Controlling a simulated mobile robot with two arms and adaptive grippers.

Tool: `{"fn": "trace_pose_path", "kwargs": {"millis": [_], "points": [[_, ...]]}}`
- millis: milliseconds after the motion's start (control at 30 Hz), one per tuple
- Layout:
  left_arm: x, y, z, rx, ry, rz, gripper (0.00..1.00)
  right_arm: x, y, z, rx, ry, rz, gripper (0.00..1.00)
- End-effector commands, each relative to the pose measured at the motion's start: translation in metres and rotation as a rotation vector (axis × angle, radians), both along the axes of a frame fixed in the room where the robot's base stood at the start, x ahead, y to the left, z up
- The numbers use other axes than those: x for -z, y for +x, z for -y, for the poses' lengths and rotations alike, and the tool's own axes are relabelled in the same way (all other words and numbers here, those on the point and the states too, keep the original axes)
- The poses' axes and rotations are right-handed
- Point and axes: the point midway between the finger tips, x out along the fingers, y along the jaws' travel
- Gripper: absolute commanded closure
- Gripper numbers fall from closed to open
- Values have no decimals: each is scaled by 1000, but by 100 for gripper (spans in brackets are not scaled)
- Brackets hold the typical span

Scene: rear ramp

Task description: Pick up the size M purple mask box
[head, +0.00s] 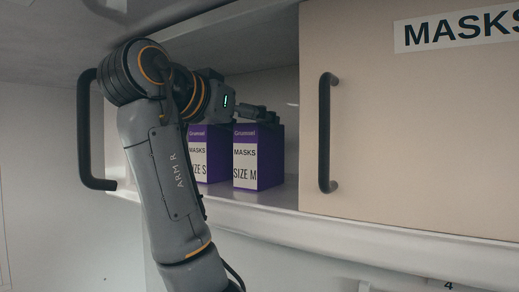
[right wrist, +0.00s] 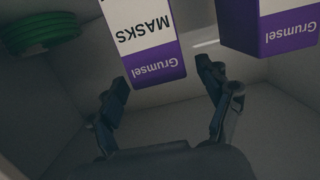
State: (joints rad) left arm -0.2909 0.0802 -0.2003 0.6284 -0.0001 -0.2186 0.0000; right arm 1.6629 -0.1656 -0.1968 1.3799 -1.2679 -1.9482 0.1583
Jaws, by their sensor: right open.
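The size M purple mask box (head: 258,158) stands upright in the open cabinet, its white label facing out. A size S purple mask box (head: 208,155) stands just left of it, partly hidden by my right arm. My right gripper (head: 262,115) is at the top of the size M box, open. In the right wrist view, seen upside down, the open right gripper (right wrist: 162,74) has its fingers on either side of the near end of a purple and white mask box (right wrist: 145,40); its size label is out of frame. Contact cannot be told. My left gripper is not in view.
A closed beige door (head: 410,140) marked MASKS, with a black handle (head: 327,132), covers the right. Another black handle (head: 88,130) is at left. The white shelf edge (head: 270,215) runs below the boxes. A green round item (right wrist: 42,33) shows in the right wrist view.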

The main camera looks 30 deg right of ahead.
Motion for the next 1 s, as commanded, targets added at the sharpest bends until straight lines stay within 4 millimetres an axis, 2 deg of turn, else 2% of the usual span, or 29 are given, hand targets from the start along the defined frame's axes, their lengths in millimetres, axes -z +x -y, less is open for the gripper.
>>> {"fn": "trace_pose_path", "kwargs": {"millis": [33, 200, 400, 567, 933, 967, 1000], "points": [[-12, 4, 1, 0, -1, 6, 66, -4, 3, 8, 5, 0, -2, 22], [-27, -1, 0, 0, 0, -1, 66, 1, 13, 27, 5, 1, -3, 22], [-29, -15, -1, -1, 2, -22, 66, 6, 17, 37, 1, -2, -2, 22], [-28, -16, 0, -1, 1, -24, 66, 7, 17, 37, 1, -1, -1, 22], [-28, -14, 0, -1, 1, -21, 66, 7, 17, 37, 2, -1, -1, 95], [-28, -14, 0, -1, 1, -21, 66, 7, 17, 37, 2, -1, -2, 100], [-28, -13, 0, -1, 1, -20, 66, 7, 17, 37, 2, -1, -1, 100]]}}
